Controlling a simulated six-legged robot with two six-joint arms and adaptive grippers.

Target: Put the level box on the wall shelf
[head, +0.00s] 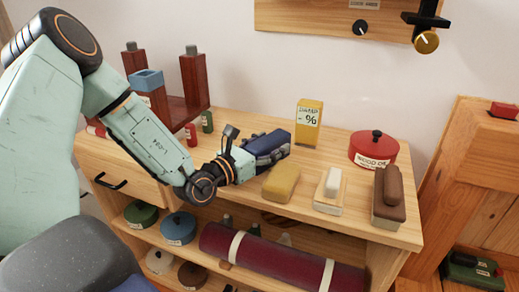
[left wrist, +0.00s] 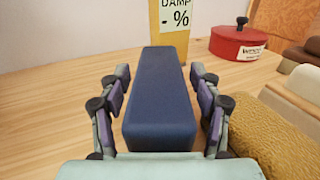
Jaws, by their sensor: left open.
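A long dark blue box (head: 270,143), which may be the level box, lies on the wooden bench top. It also shows in the left wrist view (left wrist: 160,95), pointing away from me. My left gripper (head: 258,150) is low over the bench at the near end of this box. In the left wrist view the left gripper (left wrist: 160,75) is open, with one finger on each side of the box and a gap visible on both sides. I cannot make out any label on the box. No wall shelf is clearly identifiable. My right gripper is not in view.
A yellow "DAMP" box (head: 309,124) stands behind, with a red lidded pot (head: 373,148) to its right. A tan block (head: 281,182), white block (head: 333,182) and brown block (head: 389,190) lie right of the gripper. A wooden board (head: 320,18) hangs on the wall.

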